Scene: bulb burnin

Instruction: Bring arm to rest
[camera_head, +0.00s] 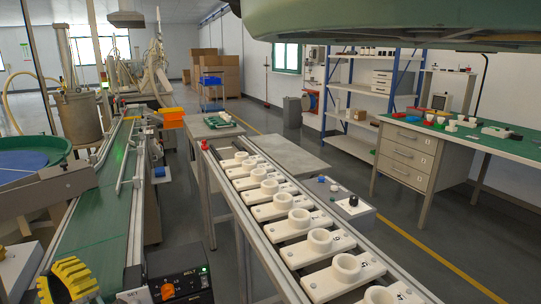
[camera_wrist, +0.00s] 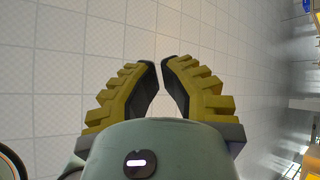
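My gripper (camera_wrist: 160,64) shows in the wrist view, with two yellow ribbed fingers with dark inner pads. The fingers lean towards each other and a narrow gap stays between their tips. Nothing is held between them. Behind the fingers is a white tiled ceiling, so the wrist camera faces upward. In the head view, yellow ribbed finger parts of my gripper (camera_head: 72,279) show at the bottom left corner, near the green conveyor. A large green part of my own arm crosses the top right of the head view. Most of the rest of the arm is out of view.
A rail rack (camera_head: 244,236) with several white socket blocks (camera_head: 320,242) runs through the middle. A green conveyor (camera_head: 90,234) is at left, with a dark control box (camera_head: 181,284) beside its near end. A green-topped workbench (camera_head: 476,139) stands right. Open floor (camera_head: 420,262) lies between rack and bench.

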